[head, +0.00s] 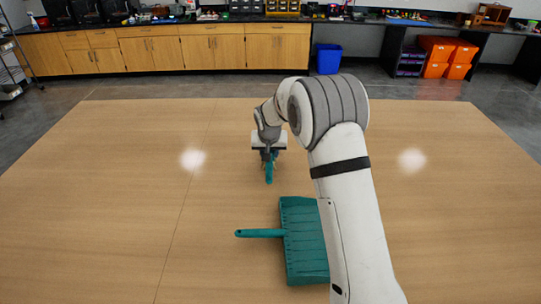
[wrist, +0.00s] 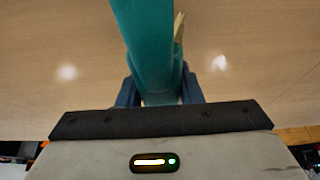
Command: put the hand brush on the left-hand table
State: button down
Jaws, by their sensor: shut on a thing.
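The teal hand brush (head: 269,173) is in my gripper (head: 268,158), over the wooden surface near the middle of the head view. In the wrist view, the brush (wrist: 148,45) runs up between the two dark fingers of my gripper (wrist: 160,92), with tan bristles showing at its right side. My gripper is shut on the brush. Whether the brush touches the wood below is hard to tell. A thin seam runs through the wooden top, with the left-hand part (head: 100,200) to its left. The brush is right of this seam.
A teal dustpan (head: 300,225) lies on the wood nearer to me, its handle pointing left; my arm is close to its right side. The left part of the wooden top is clear. Cabinets (head: 150,50) and a blue bin (head: 328,58) stand beyond the far edge.

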notch_tip(320, 180, down, 2)
jog(key=shift+s+d+f+b, duration=0.1)
jog(key=shift+s+f+b, duration=0.15)
jog(key=shift+f+b, duration=0.45)
jog(key=c, duration=1)
grip_release()
jog(key=shift+w+r, duration=0.1)
jog(key=shift+w, duration=0.05)
